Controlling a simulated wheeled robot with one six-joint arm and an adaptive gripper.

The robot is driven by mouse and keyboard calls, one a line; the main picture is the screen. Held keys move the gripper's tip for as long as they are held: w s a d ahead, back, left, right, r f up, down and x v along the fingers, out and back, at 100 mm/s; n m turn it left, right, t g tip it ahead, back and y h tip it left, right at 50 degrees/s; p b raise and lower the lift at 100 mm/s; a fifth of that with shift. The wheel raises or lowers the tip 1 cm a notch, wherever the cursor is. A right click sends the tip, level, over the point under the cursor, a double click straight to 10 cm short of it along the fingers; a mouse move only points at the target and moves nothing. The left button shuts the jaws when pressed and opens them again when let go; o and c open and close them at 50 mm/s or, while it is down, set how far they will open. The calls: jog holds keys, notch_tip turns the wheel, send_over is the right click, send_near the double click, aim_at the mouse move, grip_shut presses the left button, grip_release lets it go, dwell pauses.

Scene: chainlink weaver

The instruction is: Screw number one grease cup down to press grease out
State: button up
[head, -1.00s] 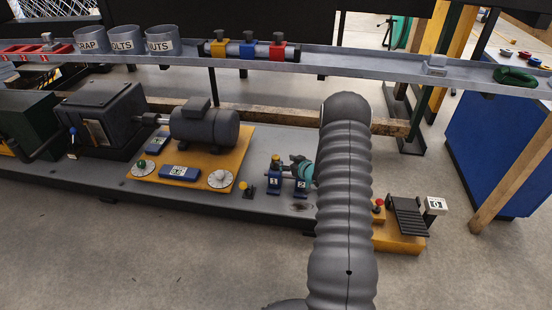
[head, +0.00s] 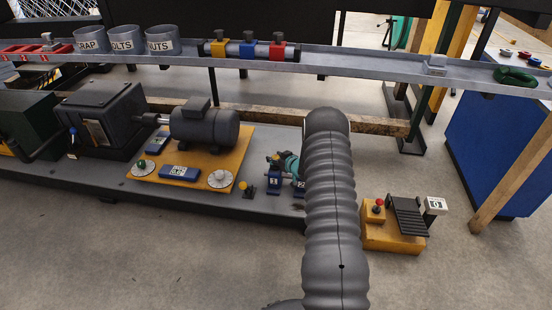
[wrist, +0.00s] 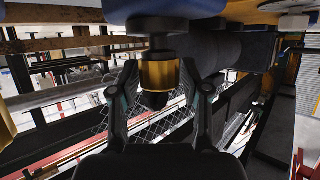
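The blue block labelled 1 (head: 274,183) stands on the grey bench beside the blue block labelled 2 (head: 299,185), which my arm partly covers. In the wrist view a brass-yellow grease cup (wrist: 159,75) with a dark lower end sits between the two fingers of my gripper (wrist: 159,66). The fingers stand apart on either side of the cup, with narrow gaps showing. No number is readable on the cup there.
A motor (head: 204,127) on a yellow plate (head: 208,165) is left of the blocks. A small yellow-topped part (head: 248,189) stands just left of block 1. A rail shelf (head: 370,66) runs above. A yellow pedal box (head: 392,237) with a red button is on the floor at right.

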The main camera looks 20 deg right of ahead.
jog(key=c, duration=0.6)
jog(key=shift+c, duration=0.2)
jog(key=shift+m+h+b, duration=0.3)
jog(key=shift+h+b, duration=0.1)
jog(key=shift+b, duration=0.1)
